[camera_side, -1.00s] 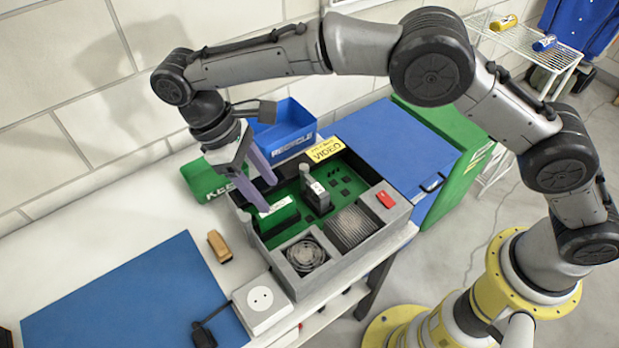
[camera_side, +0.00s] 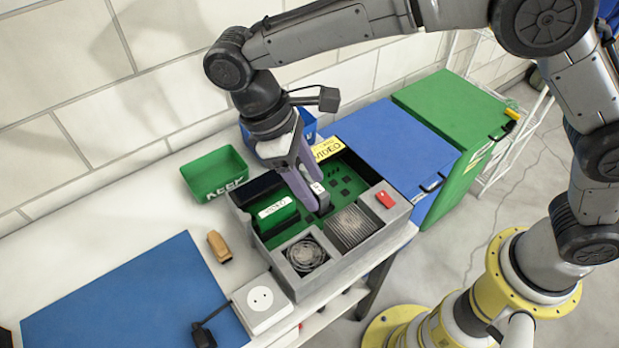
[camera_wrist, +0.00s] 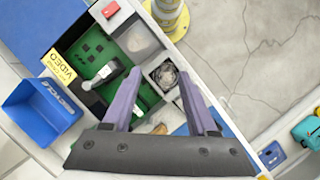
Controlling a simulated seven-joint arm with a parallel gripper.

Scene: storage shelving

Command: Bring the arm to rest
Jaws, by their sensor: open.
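My gripper (camera_side: 316,196) is open, with two purple fingers pointing down over the middle of the open grey computer case (camera_side: 292,288). In the wrist view the fingers (camera_wrist: 158,74) are apart with nothing held between them. A grey upright part (camera_wrist: 113,70) on the green circuit board (camera_wrist: 90,62) stands outside the fingers, to their left. In the side view the fingers partly hide that part. A green card with a white label (camera_side: 277,217) sits in the left part of the case. I cannot tell the exact height of the fingertips above the case.
A green KEEP bin (camera_side: 214,176) and a blue RECYCLE bin (camera_wrist: 40,108) stand by the wall. A brown block (camera_side: 219,246), a white socket box (camera_side: 262,302) and a blue mat (camera_side: 120,300) lie on the left. Blue (camera_side: 385,145) and green (camera_side: 450,110) cabinets stand right.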

